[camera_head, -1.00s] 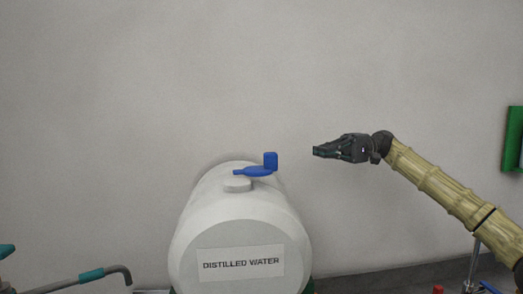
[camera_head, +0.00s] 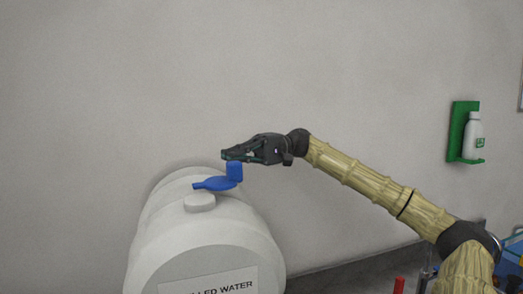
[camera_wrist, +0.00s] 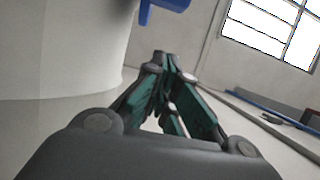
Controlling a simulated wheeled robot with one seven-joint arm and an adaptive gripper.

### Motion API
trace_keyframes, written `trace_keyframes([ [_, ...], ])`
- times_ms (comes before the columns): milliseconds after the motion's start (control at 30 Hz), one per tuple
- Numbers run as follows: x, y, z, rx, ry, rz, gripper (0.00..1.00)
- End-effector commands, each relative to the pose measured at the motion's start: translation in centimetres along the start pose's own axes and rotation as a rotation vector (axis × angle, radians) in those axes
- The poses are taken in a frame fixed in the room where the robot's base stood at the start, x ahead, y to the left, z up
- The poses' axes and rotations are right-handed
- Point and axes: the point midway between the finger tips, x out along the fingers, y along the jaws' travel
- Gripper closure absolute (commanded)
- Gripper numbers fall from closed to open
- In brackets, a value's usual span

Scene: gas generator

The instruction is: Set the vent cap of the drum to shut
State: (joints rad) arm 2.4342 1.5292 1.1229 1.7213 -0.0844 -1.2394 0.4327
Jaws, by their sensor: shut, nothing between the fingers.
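The white drum (camera_head: 190,240) lies on its side with a "distilled water" label on its front end. A blue vent cap (camera_head: 215,183) sits on its top, with a flat tongue pointing left and an upright block (camera_head: 234,171) at its right end. My gripper (camera_head: 226,154) is shut and empty, its tips just above and behind the upright block in the head view. I cannot tell whether they touch. In the wrist view, my gripper (camera_wrist: 167,60) is shut, and part of the blue cap (camera_wrist: 150,10) shows at the top edge, left of the fingertips.
A low white knob (camera_head: 200,202) stands on the drum in front of the cap. A grey wall (camera_head: 380,80) is behind. A green holder (camera_head: 457,135) with a white bottle (camera_head: 473,137) hangs at right. A window (camera_wrist: 270,28) shows in the wrist view.

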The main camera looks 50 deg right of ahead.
Motion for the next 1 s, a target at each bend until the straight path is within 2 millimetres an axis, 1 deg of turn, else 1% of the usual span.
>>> trace_keyframes([
  [67,1.1,-0.2,0.0,0.003,-0.002,-0.001,1.0],
  [200,0.5,0.1,1.4,0.003,0.0,-0.008,1.0],
  [400,-0.7,0.6,2.7,0.007,0.0,-0.018,1.0],
  [700,-2.4,1.4,2.9,0.009,0.0,-0.03,1.0],
  [867,-2.5,1.4,2.9,0.009,0.0,-0.03,1.0],
  [1000,-1.8,1.1,2.9,0.008,0.0,-0.027,1.0],
])
